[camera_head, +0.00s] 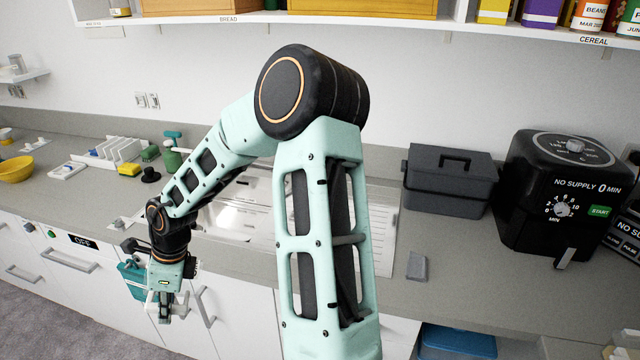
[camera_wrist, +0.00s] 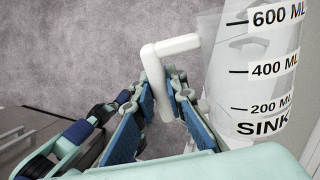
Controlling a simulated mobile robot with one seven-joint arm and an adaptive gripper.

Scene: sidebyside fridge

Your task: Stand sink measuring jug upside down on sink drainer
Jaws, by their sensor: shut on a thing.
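The measuring jug (camera_wrist: 255,75) is clear, with black marks up to 600 ML and the word SINK, at the right of the wrist view. My gripper (camera_wrist: 166,98) is shut on its white handle (camera_wrist: 168,47). In the head view my gripper (camera_head: 162,303) hangs low at the left, in front of the counter's cabinet fronts; the jug is hard to make out there. Whether the jug is upright I cannot tell. The ridged steel sink drainer (camera_head: 383,240) is right of the sink (camera_head: 238,218), partly hidden behind my arm.
A black lidded box (camera_head: 448,180) and a black air fryer (camera_head: 565,195) stand right of the drainer. A grey block (camera_head: 417,266) lies near the counter's front edge. A dish rack (camera_head: 112,150), sponges and green bottle (camera_head: 172,158) stand left of the sink. A shelf hangs above.

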